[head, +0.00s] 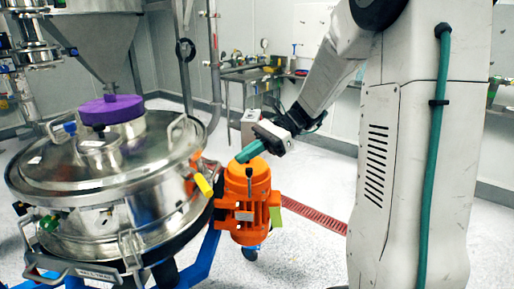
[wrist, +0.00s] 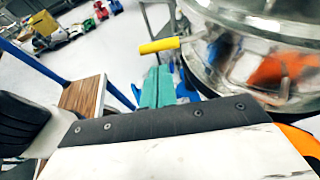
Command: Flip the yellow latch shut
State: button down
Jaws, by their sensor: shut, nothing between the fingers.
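The yellow latch (head: 204,186) is on the right side of the steel sifter (head: 100,165), just under the lid rim. In the wrist view the yellow latch (wrist: 159,45) sticks out sideways from the steel drum, its free end to the left. My gripper (head: 243,156) is above the orange motor, to the right of and a little higher than the latch in the head view. In the wrist view my gripper's teal fingers (wrist: 156,72) are shut and empty. Their tips show just below the latch with a small visible gap; I cannot tell the depth between them.
The orange motor (head: 247,200) stands close beside the sifter, under my gripper. A purple cap (head: 110,109) sits on the lid below a steel hopper (head: 90,35). A blue frame (head: 203,258) carries the sifter. A wooden-topped stand (wrist: 85,95) shows at left in the wrist view.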

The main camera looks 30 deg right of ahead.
aim_at(198, 179)
jog(key=x, duration=0.8)
jog(key=shift+a, duration=0.15)
jog(key=shift+f, duration=0.1)
jog(key=shift+d+t, duration=0.3)
jog(key=shift+d, duration=0.1)
